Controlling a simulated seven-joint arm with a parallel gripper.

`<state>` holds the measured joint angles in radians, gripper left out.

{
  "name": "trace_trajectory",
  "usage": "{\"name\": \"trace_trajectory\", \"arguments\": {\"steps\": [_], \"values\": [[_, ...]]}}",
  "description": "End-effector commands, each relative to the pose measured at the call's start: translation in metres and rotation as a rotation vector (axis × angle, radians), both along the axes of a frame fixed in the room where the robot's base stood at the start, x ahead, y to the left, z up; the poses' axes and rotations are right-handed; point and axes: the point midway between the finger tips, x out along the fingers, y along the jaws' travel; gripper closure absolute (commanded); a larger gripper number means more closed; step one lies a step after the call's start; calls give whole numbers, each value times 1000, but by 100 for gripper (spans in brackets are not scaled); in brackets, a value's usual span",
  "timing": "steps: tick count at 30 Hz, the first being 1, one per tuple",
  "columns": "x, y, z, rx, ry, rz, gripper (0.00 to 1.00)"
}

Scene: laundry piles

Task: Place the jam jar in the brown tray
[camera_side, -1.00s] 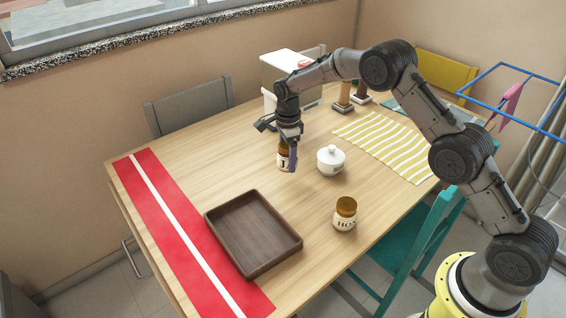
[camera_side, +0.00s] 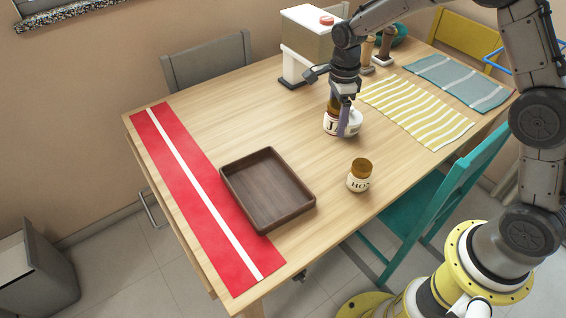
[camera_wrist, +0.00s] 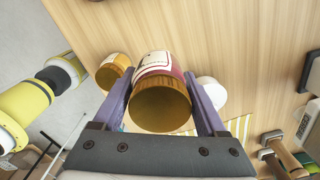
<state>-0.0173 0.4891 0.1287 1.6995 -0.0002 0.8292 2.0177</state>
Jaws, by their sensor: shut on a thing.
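The jam jar (camera_side: 330,123), with a brown-gold lid and a white label starting with "J", is between the purple fingers of my gripper (camera_side: 338,116). In the wrist view, my gripper (camera_wrist: 157,76) is shut on the jar (camera_wrist: 160,106), its lid facing the camera. I cannot tell whether the jar's base touches the table. The brown tray (camera_side: 267,190) is empty and lies left of and nearer than the jar, partly over the red runner.
A white lidded bowl (camera_side: 354,119) is right beside the jar, partly hidden by it. A honey jar (camera_side: 359,178) stands right of the tray. A yellow striped mat (camera_side: 420,110) and a dispenser (camera_side: 307,40) lie beyond. Bare table separates jar and tray.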

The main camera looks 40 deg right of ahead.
Motion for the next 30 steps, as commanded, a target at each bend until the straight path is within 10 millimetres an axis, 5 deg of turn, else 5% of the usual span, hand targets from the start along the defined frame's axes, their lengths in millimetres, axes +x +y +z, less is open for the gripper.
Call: {"name": "trace_trajectory", "arguments": {"steps": [12,18,30], "values": [[-39,116,7,0,-1,25,100],[-51,146,10,1,-7,99,100],[9,173,-19,1,-7,108,100]]}}
